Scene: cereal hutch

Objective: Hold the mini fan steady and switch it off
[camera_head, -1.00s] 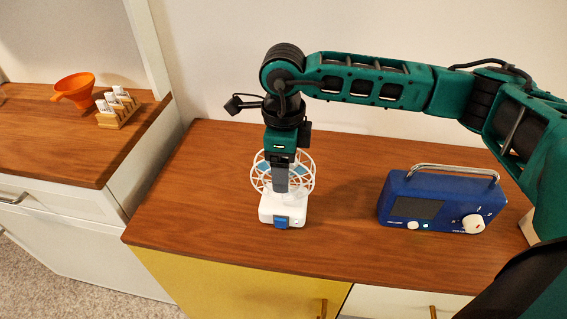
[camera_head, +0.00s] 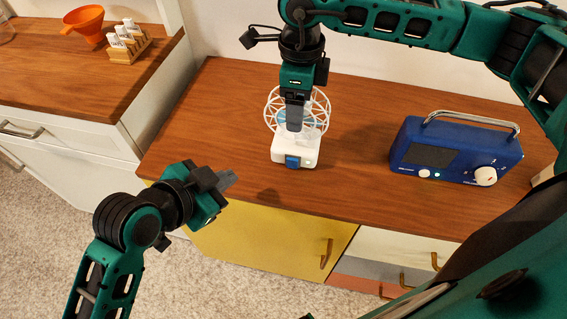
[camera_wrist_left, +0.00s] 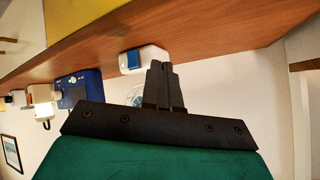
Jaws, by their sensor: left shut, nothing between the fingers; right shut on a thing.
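The mini fan (camera_head: 285,150) stands on the wooden counter, with a white base, a blue switch (camera_head: 292,162) on its front and a white round cage. My right gripper (camera_head: 294,122) comes down from above and is shut on the fan, covering part of the cage. My left gripper (camera_head: 228,179) is shut and empty, in front of the counter edge, to the left of and nearer than the fan. In the left wrist view, the fan base (camera_wrist_left: 152,58) and its blue switch (camera_wrist_left: 131,60) show just beyond the shut left fingers (camera_wrist_left: 160,85), which hide part of the fan.
A blue radio (camera_head: 455,150) with a metal handle stands on the counter to the right. An orange funnel (camera_head: 84,24) and a small rack of white-topped jars (camera_head: 126,42) sit on the left counter. The counter left of the fan is clear.

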